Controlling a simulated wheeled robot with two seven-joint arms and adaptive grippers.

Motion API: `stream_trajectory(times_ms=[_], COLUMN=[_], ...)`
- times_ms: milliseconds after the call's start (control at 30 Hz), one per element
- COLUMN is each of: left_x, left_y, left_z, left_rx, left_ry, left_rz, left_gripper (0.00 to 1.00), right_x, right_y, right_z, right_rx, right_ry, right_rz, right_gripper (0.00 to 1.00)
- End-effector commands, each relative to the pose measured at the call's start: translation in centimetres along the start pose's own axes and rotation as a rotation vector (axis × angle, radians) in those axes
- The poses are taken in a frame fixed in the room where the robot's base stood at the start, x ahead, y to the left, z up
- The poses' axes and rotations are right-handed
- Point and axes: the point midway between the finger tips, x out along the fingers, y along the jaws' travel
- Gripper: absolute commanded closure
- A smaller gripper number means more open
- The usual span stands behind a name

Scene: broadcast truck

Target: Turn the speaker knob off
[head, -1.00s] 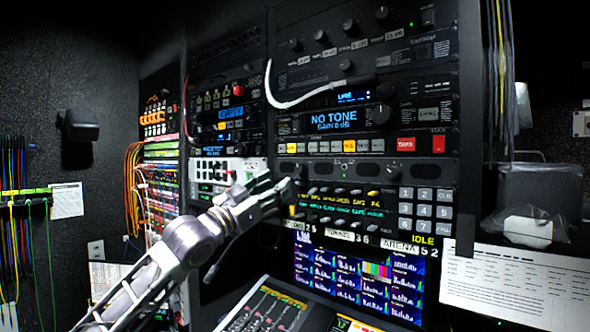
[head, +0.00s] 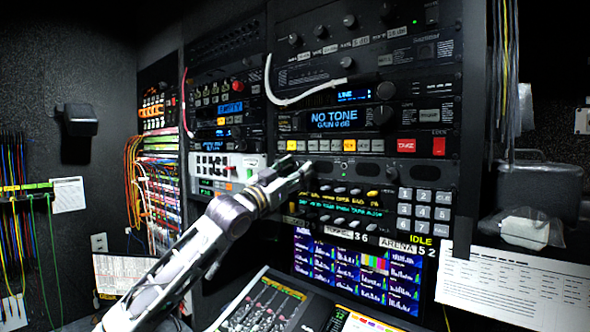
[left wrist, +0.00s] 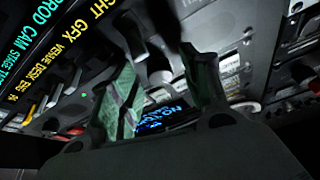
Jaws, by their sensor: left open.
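My left gripper (head: 298,174) is open in front of the rack, at the left end of the speaker and intercom panel (head: 415,172). In the left wrist view its two fingers (left wrist: 163,85) stand apart, with a dark round knob (left wrist: 158,68) showing between them beyond the tips. I cannot tell whether the fingers touch it. The gripper hides the panel's left part in the head view. Rows of small knobs (head: 340,190) with yellow and green labels sit right of the gripper. Which knob is the speaker knob is not readable. My right gripper is not in view.
A white cable (head: 290,101) hangs in front of the rack. Below are a monitor (head: 355,270) and a fader console (head: 265,305). Paper (head: 515,285) hangs at the right.

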Motion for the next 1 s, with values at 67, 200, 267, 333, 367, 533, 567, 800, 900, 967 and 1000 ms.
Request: stream_trajectory(times_ms=[67, 200, 267, 333, 367, 533, 567, 800, 900, 967, 1000], left_x=[0.08, 0.07, 0.06, 0.06, 0.05, 0.05, 0.05, 0.05, 0.07, 0.06, 0.07], left_y=[0.00, 0.01, 0.02, 0.02, 0.02, 0.01, 0.02, 0.10, 0.20, 0.22, 0.30], left_z=[0.03, 0.06, 0.07, 0.07, 0.07, 0.08, 0.07, 0.08, 0.10, 0.11, 0.10], left_rx=[0.000, 0.000, 0.000, 0.000, 0.000, 0.000, 0.000, -0.006, -0.023, -0.036, -0.047], left_ry=[0.000, 0.000, 0.000, 0.000, 0.000, -0.001, -0.001, 0.000, 0.000, -0.001, 0.000], left_rz=[0.000, 0.000, 0.000, 0.000, 0.000, 0.000, 0.000, -0.001, -0.007, -0.013, -0.016], left_gripper=[0.53, 0.53, 0.53, 0.59, 0.63, 0.85, 0.89, 0.99, 0.99, 0.99, 0.99], right_x=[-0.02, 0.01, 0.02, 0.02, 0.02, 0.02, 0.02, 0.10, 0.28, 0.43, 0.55], right_y=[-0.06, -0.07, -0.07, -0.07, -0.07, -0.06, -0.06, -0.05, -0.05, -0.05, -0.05], right_z=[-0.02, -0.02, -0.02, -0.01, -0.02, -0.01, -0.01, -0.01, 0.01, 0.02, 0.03], right_rx=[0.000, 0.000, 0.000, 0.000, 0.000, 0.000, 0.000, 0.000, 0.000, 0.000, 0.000], right_ry=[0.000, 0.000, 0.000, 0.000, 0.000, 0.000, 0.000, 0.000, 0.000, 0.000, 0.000], right_rz=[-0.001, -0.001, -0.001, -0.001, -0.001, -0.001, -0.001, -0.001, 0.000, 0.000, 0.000], right_gripper=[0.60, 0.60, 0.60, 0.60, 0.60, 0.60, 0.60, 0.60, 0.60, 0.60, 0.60])
